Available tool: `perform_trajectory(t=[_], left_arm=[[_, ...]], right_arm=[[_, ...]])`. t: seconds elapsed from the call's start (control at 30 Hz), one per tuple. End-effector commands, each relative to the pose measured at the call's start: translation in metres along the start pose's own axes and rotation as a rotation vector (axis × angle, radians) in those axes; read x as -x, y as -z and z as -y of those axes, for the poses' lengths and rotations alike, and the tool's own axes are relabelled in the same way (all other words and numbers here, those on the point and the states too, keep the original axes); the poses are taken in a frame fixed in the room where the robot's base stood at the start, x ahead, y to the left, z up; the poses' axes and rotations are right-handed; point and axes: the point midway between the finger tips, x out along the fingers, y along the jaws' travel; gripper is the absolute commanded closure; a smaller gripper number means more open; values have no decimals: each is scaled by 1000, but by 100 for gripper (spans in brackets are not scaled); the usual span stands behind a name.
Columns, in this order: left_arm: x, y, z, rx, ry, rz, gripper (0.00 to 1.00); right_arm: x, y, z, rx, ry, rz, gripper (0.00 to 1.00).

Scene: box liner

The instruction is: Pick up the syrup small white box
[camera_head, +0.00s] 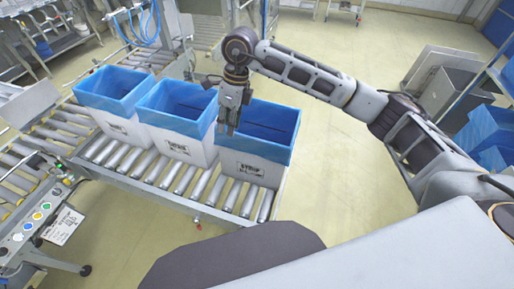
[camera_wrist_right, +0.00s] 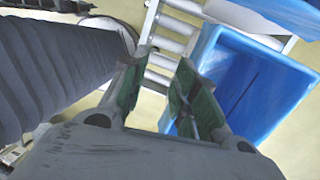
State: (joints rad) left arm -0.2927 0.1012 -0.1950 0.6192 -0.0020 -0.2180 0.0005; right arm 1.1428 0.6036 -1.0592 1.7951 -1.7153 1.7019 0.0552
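Three white boxes with blue liners stand in a row on a roller conveyor in the head view: a left one (camera_head: 122,128), a middle one (camera_head: 182,147) and a right one (camera_head: 248,166). Each has a small printed label on its front, too small to read, so I cannot tell which is the syrup box. My right gripper (camera_head: 228,128) points down at the left edge of the right box. In the right wrist view its green-padded fingers (camera_wrist_right: 166,62) are apart with nothing between them, and a blue liner (camera_wrist_right: 255,85) is beside them. My left gripper is out of view.
The roller conveyor (camera_head: 205,190) runs under the boxes, with another roller section at the left. A button panel (camera_head: 35,222) stands at lower left. Grey bins (camera_head: 445,90) and a rack with blue containers (camera_head: 490,130) are at right. Yellow floor is clear in front.

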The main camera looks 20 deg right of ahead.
Motion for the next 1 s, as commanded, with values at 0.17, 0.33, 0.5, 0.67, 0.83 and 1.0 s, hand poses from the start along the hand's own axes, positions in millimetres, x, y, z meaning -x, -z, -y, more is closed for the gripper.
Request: perform_trajectory(t=[0.17,0.33,0.5,0.67,0.83,1.0], left_arm=[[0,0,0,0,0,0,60],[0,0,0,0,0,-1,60],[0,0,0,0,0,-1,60],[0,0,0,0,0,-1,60],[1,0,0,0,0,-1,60],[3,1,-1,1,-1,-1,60]], right_arm=[[20,26,34,-37,118,-123,71],[29,38,46,-56,162,-172,71],[29,38,47,-57,164,-176,71],[29,38,46,-56,163,-175,71],[22,39,47,-56,162,-175,71],[6,43,50,-56,161,-176,71]])
